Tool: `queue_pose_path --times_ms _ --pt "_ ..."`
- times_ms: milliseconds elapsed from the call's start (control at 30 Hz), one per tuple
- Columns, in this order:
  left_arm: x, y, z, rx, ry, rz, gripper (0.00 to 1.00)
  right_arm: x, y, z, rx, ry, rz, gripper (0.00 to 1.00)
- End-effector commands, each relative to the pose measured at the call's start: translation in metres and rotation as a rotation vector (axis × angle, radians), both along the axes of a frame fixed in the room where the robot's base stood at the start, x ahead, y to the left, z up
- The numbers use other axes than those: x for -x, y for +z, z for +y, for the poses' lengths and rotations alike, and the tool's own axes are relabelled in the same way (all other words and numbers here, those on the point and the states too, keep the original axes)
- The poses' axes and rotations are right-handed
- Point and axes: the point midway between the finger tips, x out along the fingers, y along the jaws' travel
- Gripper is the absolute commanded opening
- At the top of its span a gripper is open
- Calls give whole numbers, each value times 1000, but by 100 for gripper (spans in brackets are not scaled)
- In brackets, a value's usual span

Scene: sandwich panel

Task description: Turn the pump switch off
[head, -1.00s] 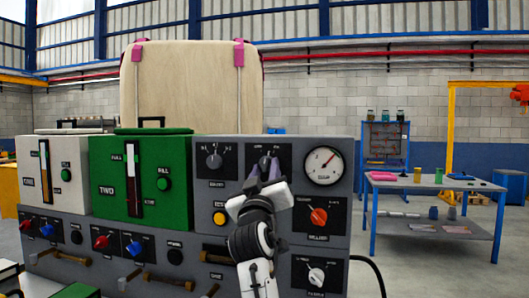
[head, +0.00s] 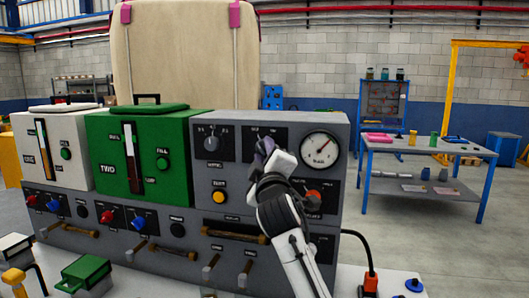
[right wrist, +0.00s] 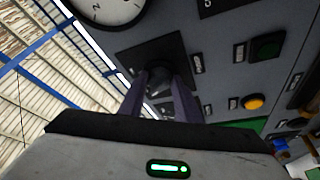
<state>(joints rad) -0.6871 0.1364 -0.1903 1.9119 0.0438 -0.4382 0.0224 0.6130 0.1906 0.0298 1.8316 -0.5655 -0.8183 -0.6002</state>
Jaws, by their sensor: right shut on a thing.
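My right gripper (head: 263,148) is at the upper middle plate of the grey control panel (head: 228,120), left of the round gauge. In the right wrist view its two purple fingers (right wrist: 161,98) reach to a dark rotary knob (right wrist: 160,76) on a black plate and are shut on it. In the head view the gripper covers the knob, and only the top of its black plate (head: 265,131) shows. The labels are too small to read, so I cannot tell which switch is the pump switch. My left gripper is not in view.
The gauge (head: 319,150) is close to the right of my gripper. An orange-red knob (head: 313,194) is partly behind my wrist. Another knob (head: 212,143) and a yellow button (head: 218,197) are to the left. A green box (head: 150,190) stands beside the panel.

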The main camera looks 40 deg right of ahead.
Motion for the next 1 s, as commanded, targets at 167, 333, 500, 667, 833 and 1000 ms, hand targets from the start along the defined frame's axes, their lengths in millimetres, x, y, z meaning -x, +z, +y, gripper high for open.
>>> queue_pose_path --times_ms 167,333,500,667,833,1000 --pt "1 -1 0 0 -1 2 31 0 2 0 12 0 10 8" --pt "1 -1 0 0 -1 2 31 0 2 0 13 -1 11 8" --pt "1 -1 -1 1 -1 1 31 0 2 0 13 -1 11 32" --pt "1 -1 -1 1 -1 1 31 0 1 0 12 -1 11 49" --pt "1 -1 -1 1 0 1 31 0 1 0 11 -1 11 49" --pt "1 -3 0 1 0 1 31 6 -1 4 11 0 11 49"
